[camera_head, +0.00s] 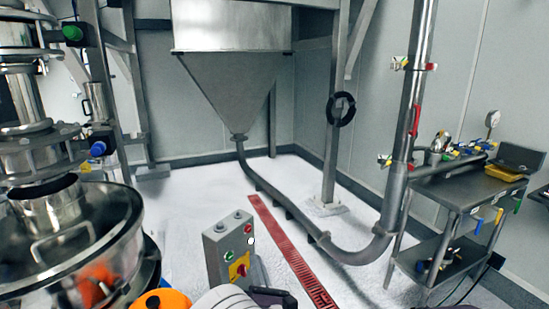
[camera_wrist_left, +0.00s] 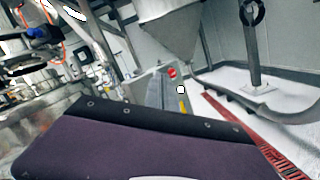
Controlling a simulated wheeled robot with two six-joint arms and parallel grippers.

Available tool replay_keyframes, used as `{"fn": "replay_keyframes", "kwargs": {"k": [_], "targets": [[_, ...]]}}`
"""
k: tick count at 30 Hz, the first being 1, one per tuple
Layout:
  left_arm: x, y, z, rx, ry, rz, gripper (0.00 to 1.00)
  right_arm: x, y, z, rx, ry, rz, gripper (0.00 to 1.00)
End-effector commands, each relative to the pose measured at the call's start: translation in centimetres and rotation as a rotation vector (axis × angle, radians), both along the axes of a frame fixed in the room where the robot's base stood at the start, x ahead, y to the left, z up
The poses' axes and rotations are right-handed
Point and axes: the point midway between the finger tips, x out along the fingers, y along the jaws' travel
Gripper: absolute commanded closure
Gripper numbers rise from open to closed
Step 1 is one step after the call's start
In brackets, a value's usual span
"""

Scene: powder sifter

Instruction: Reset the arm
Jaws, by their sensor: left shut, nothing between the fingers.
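My left gripper (camera_head: 272,296) shows at the bottom middle of the head view as a dark part beside my white arm link. It is shut and empty, in front of and below the grey control box (camera_head: 216,262). Its dark purple and black body (camera_wrist_left: 150,140) fills the lower part of the left wrist view, where the fingertips cannot be made out apart. My right gripper is not in view.
A steel sifter (camera_head: 120,240) with a wide round pan stands close on the left. A hopper (camera_head: 232,85) feeds a curved pipe (camera_head: 345,255) behind. A red floor grate (camera_head: 290,255) crosses the white floor. A steel table (camera_head: 450,187) with tools stands right.

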Motion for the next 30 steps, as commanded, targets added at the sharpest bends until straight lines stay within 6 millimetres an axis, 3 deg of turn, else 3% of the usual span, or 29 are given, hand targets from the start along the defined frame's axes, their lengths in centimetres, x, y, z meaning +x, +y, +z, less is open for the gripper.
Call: {"fn": "replay_keyframes", "kwargs": {"k": [5,11,14,16,18,19,21,23,24,26,27,30], "targets": [[0.7,5.3,3.7,-0.038,-0.034,0.121,1.00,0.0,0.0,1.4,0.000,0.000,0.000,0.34],[-0.9,14.9,6.5,-0.129,-0.029,0.388,1.00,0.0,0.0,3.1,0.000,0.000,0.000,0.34],[-4.1,21.7,6.8,-0.255,-0.003,0.607,1.00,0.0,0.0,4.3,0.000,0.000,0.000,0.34],[-8.1,26.6,6.1,-0.409,0.013,0.806,1.00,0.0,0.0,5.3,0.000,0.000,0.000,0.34],[-13.4,30.1,4.3,-0.624,0.010,1.026,1.00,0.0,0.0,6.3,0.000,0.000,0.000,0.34],[-15.9,30.9,3.2,-0.737,-0.002,1.125,1.00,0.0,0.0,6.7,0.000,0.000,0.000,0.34],[-21.6,30.7,0.1,-1.049,-0.070,1.367,1.00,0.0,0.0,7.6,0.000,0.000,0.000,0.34],[-25.1,28.3,-2.7,-1.338,-0.175,1.558,1.00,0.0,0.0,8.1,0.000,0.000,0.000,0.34],[-26.4,26.0,-4.3,-1.526,-0.263,1.668,1.00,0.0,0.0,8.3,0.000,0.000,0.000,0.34],[-26.9,22.3,-6.2,-1.788,-0.414,1.805,1.00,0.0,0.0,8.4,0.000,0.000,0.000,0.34],[-26.5,19.9,-7.1,-1.938,-0.519,1.880,1.00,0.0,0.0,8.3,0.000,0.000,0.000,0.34],[-24.8,15.5,-8.6,-2.216,-0.780,2.022,1.00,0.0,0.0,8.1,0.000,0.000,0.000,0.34]]}}
